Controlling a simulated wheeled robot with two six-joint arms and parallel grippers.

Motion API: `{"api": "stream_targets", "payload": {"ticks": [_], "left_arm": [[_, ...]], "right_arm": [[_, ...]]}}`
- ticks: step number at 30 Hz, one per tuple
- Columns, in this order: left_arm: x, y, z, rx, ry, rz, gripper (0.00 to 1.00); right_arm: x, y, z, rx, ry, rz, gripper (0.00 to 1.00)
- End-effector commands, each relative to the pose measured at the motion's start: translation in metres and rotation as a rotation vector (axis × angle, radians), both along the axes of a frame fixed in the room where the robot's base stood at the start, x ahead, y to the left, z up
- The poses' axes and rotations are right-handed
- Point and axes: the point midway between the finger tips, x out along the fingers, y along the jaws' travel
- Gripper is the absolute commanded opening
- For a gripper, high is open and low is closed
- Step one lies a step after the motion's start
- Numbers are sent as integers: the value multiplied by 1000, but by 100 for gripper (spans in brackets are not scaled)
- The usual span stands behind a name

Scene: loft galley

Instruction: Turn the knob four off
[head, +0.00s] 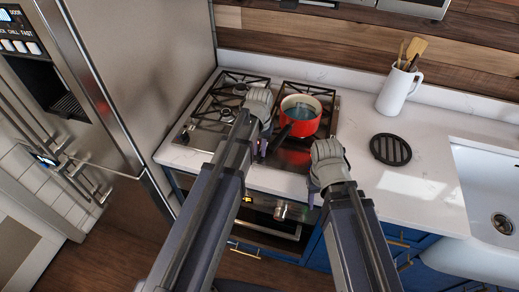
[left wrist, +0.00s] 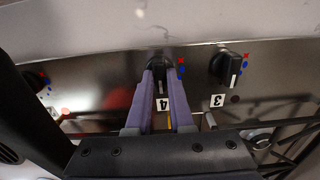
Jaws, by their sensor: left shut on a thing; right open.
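In the left wrist view, knob four (left wrist: 157,61) is a black knob on the steel front panel, with a white "4" label (left wrist: 162,104) beside it. A red and a blue mark sit to its right. My left gripper (left wrist: 161,75) has its two purple fingers shut on knob four, one on each side, hiding part of it. I cannot clearly read the knob's angle. In the head view my left gripper (head: 263,148) is at the cooktop's front, and the knob is hidden there. My right gripper (head: 313,194) is open and empty at the counter's front edge.
A second black knob (left wrist: 226,67), labelled 3, is close to the right. Another dark knob (left wrist: 34,80) is at the left. A red pot (head: 301,113) stands on the cooktop (head: 205,128). A black round trivet (head: 390,149) and white utensil jug (head: 396,92) are on the counter.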

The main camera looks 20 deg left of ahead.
Motion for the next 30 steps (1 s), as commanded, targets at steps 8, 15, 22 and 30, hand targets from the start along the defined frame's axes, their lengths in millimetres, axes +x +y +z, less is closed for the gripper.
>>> {"api": "stream_targets", "payload": {"ticks": [8, 15, 22, 30], "left_arm": [[0, 0, 0, 0, 0, -18, 0], [0, 0, 0, 0, 0, -17, 0], [0, 0, 0, 0, 0, -16, 46], [0, 0, 0, 0, 0, -15, 50]], "right_arm": [[0, 0, 0, 0, 0, 0, 50], [0, 0, 0, 0, 0, 0, 50], [0, 0, 0, 0, 0, 0, 50], [0, 0, 0, 0, 0, 0, 50]]}}
